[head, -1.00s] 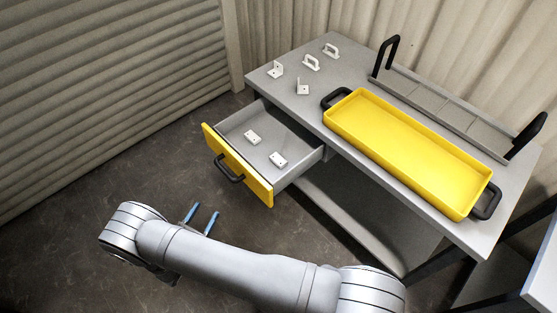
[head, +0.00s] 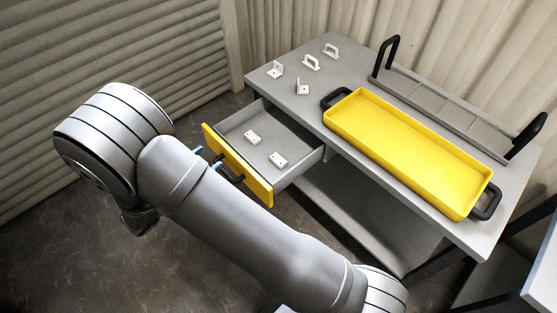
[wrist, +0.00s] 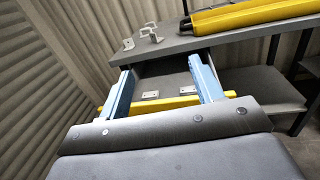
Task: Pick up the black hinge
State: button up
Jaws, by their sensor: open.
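I see no black hinge in either view. Two small white pieces with dark holes, perhaps hinges, lie in the open drawer (head: 232,122): one towards the back left (head: 252,137) and one nearer the front right (head: 278,159). They also show in the wrist view (wrist: 150,94), (wrist: 187,89). My gripper (head: 207,158) is open, its blue fingers spread apart, at the outer side of the drawer's yellow front (head: 258,182). In the wrist view my gripper (wrist: 160,68) has nothing between its fingers, and the drawer shows beyond them.
White angle brackets (head: 275,69), (head: 302,87) and white handles (head: 311,62), (head: 331,50) stand on the grey table (head: 285,90). A yellow tray (head: 400,150) with black handles and a grey divided rack (head: 435,100) take up its right side. The drawer has a black handle (head: 236,178).

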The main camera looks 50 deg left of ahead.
jog(key=w+d+f+m+g+h, duration=0.2)
jog(key=w+m+g+h, duration=0.3)
jog(key=w, duration=0.3)
jog(key=w+d+f+m+g+h, duration=0.2)
jog(key=w+d+m+g+h, duration=0.1)
jog(key=w+m+g, duration=0.4)
jog(key=w+a+r+m+g+y, duration=0.2)
jog(key=w+r+m+g+y, duration=0.15)
jog(key=w, duration=0.25)
jog(key=w+a+r+m+g+y, duration=0.2)
jog(key=w+m+g, duration=0.15)
jog(key=w, duration=0.25)
send_over(281, 161)
jog(key=shift+t, duration=0.4)
notch_tip(281, 161, down, 17)
jog(key=shift+a+f, duration=0.1)
jog(key=shift+f, duration=2.85)
